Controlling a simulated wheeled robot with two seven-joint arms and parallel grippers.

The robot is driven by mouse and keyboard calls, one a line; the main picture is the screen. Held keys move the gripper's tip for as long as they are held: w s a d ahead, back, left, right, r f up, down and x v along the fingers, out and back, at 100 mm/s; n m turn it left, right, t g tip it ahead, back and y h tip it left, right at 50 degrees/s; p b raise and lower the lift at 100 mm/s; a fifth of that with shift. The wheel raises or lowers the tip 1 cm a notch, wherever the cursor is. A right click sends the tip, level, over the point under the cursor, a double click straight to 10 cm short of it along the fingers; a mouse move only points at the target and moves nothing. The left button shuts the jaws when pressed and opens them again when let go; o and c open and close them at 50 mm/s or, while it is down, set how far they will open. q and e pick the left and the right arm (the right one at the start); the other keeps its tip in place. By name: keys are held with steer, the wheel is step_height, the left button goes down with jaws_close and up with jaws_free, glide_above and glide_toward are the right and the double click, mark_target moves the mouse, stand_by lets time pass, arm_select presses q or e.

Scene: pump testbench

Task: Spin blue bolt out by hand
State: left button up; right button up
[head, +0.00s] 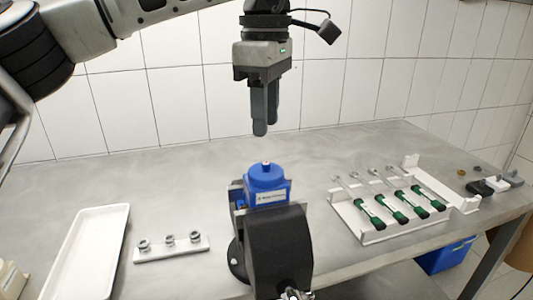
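A blue pump (266,191) with a white label and a round blue top sits upright in a dark vise (268,240) at the middle of the bench. I cannot make out a separate blue bolt at this size. My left gripper (265,130) points straight down above the pump, clear of it, with nothing visible in it. Its two fingers overlap in this view, so the gap between them is hidden. My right gripper is not in view.
A white tray (62,250) and a white strip with three metal fittings (180,254) are at left. A white rack (372,238) holds several green-handled tools (395,210) at right. Small dark and grey items (487,187) lie beyond it. A tiled wall stands behind.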

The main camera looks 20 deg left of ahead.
mark_target(266, 163)
arm_select(q)
step_height(266, 163, down, 7)
steer(key=shift+f+p, duration=0.1)
steer(key=shift+p, duration=0.2)
jaws_close()
